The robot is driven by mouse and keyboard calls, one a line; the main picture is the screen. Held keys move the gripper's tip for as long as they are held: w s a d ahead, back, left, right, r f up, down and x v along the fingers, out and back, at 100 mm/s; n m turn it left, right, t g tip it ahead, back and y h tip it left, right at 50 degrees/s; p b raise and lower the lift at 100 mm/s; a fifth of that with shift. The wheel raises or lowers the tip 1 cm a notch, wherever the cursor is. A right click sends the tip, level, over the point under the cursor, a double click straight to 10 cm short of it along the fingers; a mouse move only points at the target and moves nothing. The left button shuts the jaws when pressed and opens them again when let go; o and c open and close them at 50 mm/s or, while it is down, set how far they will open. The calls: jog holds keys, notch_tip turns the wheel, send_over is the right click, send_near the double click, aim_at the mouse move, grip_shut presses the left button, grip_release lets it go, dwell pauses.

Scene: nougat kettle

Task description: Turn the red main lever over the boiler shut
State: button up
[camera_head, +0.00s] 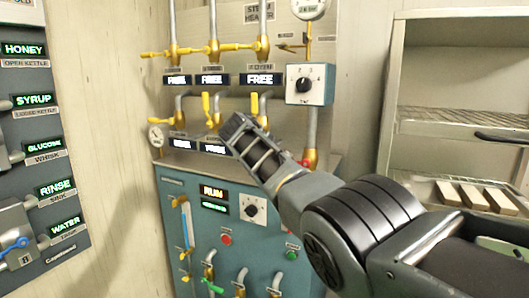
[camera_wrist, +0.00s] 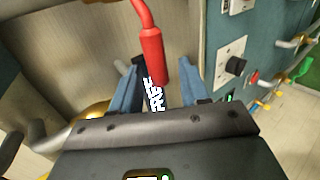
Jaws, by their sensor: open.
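The red lever (camera_wrist: 152,52) shows in the wrist view as a thick red grip on a thinner bent red rod that comes in from the top. Its grip end reaches down between the two blue fingers of my gripper (camera_wrist: 160,80), which stand apart on either side. White lettering overlaps the grip's lower end. I cannot tell whether a finger touches it. In the head view my gripper (camera_head: 240,130) is in front of the valve panel, at the lower row of displays. The lever is not clearly seen there; my arm covers part of the panel.
Yellow-handled valves (camera_head: 213,48) and pipes line the panel. A white dial box (camera_head: 310,84) is right of them. A teal control cabinet (camera_head: 205,258) with knobs and buttons stands below. A shelf rack (camera_head: 455,122) is at the right, a dispenser board (camera_head: 35,130) at the left.

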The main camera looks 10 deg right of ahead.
jog(key=v, duration=0.6)
dwell(0.3)
